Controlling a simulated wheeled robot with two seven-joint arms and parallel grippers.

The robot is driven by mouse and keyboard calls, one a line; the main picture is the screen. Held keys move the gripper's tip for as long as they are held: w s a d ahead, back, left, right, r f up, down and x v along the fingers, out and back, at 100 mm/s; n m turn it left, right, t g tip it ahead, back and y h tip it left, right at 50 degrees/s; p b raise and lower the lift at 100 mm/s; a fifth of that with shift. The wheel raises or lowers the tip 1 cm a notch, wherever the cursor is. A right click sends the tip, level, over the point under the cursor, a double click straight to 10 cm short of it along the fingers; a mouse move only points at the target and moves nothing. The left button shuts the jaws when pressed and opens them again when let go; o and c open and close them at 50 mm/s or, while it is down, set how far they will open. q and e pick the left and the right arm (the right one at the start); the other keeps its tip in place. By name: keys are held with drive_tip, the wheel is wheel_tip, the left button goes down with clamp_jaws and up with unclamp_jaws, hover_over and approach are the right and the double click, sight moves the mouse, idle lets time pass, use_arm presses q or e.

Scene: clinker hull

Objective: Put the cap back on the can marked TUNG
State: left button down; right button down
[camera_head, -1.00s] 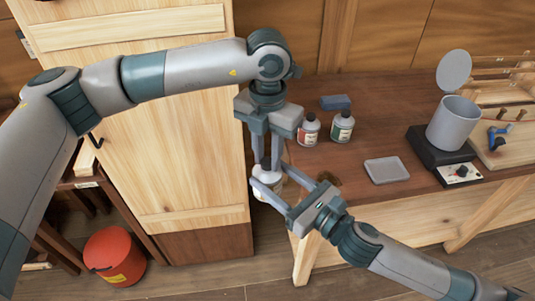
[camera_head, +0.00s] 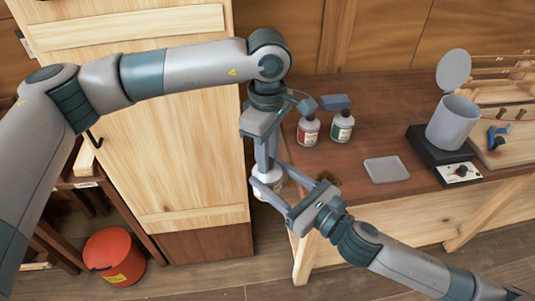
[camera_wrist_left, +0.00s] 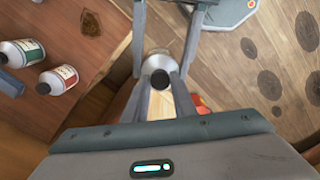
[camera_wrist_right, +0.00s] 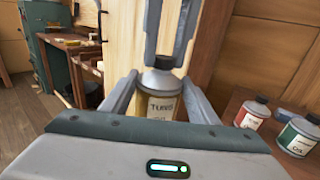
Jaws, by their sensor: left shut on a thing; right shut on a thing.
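The can marked TUNG (camera_wrist_right: 160,103) stands upright in my right gripper, its label facing the right wrist camera. In the head view the can (camera_head: 268,188) is partly hidden by the fingers. My right gripper (camera_head: 266,185) is shut around its body, off the front left edge of the bench. The black cap (camera_wrist_right: 164,62) is at the top of the can, between the fingertips of my left gripper (camera_head: 265,168), which points down from above. The left wrist view shows the cap (camera_wrist_left: 160,79) centred over the grey shoulder of the can. I cannot tell whether its thread is engaged.
Two capped bottles, one with a red label (camera_head: 308,130) and one with a green label (camera_head: 342,127), stand on the bench (camera_head: 370,105). A blue block (camera_head: 335,102), a grey tray (camera_head: 386,170) and a pot on a heater (camera_head: 453,122) are there too. A red bucket (camera_head: 114,256) is on the floor.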

use_arm(q)
drive_tip(key=m, duration=0.5)
drive_tip(key=shift+w, duration=0.15)
drive_tip(key=c, duration=1.4)
unclamp_jaws()
wheel_tip(320, 180, up, 12)
drive_tip(key=shift+f, duration=0.1)
